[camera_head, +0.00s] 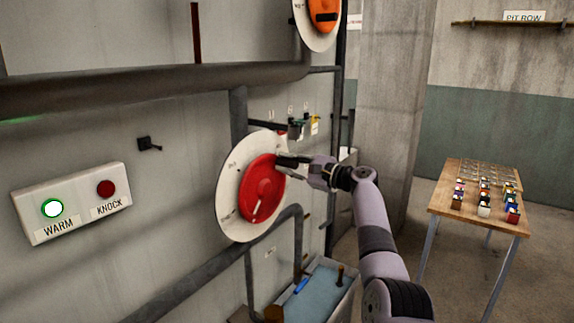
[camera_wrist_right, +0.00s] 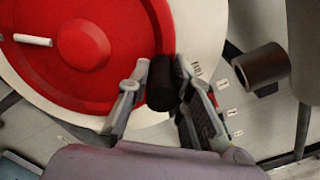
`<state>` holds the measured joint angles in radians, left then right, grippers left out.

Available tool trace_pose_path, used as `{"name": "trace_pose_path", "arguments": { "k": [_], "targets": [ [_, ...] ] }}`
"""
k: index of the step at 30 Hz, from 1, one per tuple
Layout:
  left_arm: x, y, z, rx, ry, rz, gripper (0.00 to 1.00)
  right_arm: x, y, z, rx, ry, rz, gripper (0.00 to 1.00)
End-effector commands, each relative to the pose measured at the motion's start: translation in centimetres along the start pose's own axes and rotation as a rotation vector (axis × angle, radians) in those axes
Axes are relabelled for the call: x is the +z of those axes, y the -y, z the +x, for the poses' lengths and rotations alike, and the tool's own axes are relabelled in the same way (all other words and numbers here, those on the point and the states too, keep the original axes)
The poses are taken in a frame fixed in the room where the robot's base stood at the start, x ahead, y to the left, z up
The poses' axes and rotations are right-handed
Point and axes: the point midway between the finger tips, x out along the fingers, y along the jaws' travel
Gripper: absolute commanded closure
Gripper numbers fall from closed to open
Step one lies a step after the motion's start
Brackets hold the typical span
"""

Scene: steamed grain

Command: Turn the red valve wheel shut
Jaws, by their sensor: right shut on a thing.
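The red valve wheel (camera_head: 260,188) is mounted on a white round plate (camera_head: 229,212) on the wall in the head view. It fills the upper left of the right wrist view (camera_wrist_right: 85,45). A white mark lies on its face. My right gripper (camera_head: 285,162) is at the wheel's upper right edge. In the right wrist view its two fingers (camera_wrist_right: 162,90) are around a dark cylindrical handle (camera_wrist_right: 162,88) at the rim, shut on it. My left gripper is in neither view.
A panel with a lit WARM button (camera_head: 52,208) and a red KNOCK button (camera_head: 106,188) is on the wall at left. Pipes (camera_head: 150,88) run above and below the wheel. A blue basin (camera_head: 318,292) stands below, and a wooden table (camera_head: 450,190) with small items at right.

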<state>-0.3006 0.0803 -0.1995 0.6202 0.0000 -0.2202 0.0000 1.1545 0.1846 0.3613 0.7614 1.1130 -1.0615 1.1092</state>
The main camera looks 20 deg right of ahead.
Motion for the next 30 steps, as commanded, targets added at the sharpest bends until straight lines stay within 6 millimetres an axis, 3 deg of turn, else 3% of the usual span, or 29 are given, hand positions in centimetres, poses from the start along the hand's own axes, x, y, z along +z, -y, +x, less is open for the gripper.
{"name": "trace_pose_path", "arguments": {
  "k": [5,6,14,24,30],
  "targets": [
    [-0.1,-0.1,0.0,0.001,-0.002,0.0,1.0,-0.5,-0.2,-0.1,0.003,-0.01,-0.001,1.0],
    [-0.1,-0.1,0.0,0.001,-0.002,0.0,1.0,-0.5,-0.2,-0.1,0.003,-0.011,-0.001,0.78],
    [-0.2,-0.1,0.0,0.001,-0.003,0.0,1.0,-0.3,-0.2,-0.1,0.003,-0.005,0.0,0.61],
    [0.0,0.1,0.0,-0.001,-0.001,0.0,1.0,-0.1,-0.1,-0.1,0.003,-0.002,0.0,0.6],
    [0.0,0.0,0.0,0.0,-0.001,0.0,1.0,-0.2,-0.1,-2.0,0.001,-0.003,-0.002,0.6]
  ]
}}
